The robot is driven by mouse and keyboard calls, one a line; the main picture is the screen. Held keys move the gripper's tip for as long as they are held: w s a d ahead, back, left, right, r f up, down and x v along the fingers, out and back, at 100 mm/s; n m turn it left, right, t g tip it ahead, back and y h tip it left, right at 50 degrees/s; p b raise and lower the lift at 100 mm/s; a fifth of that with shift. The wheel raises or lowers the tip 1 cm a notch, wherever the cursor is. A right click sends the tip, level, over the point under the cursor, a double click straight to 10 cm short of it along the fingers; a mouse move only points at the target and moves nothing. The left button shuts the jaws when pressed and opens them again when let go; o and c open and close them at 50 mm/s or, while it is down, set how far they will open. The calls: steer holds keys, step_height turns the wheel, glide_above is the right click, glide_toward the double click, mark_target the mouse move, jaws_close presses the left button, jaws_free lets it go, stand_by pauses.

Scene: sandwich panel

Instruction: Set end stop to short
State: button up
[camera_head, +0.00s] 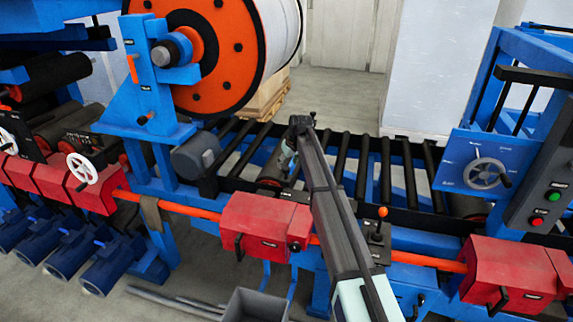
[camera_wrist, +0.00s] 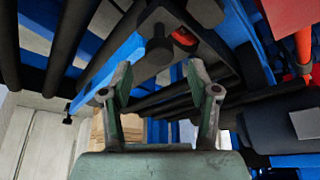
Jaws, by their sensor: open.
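My gripper (camera_wrist: 158,76) is open in the wrist view, its two fingers apart with nothing between the tips. Beyond the tips is a dark bracket with a black knob (camera_wrist: 158,50) and a small red part (camera_wrist: 184,38) beside it. This may be the end stop; I cannot read any short or long marking. The knob appears a little past the fingertips, and I cannot tell whether they touch. In the head view my gripper (camera_head: 288,158) is small and partly hidden by my arm, over the roller conveyor (camera_head: 342,158). The end stop is not clearly visible there.
A red housing (camera_head: 262,226) sits on the orange rail in front of the conveyor. A lever with an orange knob (camera_head: 382,212) stands right of my arm. A handwheel (camera_head: 485,173) and a button box (camera_head: 540,195) are at the right. A large orange reel (camera_head: 205,55) stands behind.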

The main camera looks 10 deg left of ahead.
mark_target(286, 168)
steer(key=shift+p+x, duration=0.45)
steer(key=shift+x, duration=1.4)
steer(key=shift+c, duration=0.4)
jaws_close()
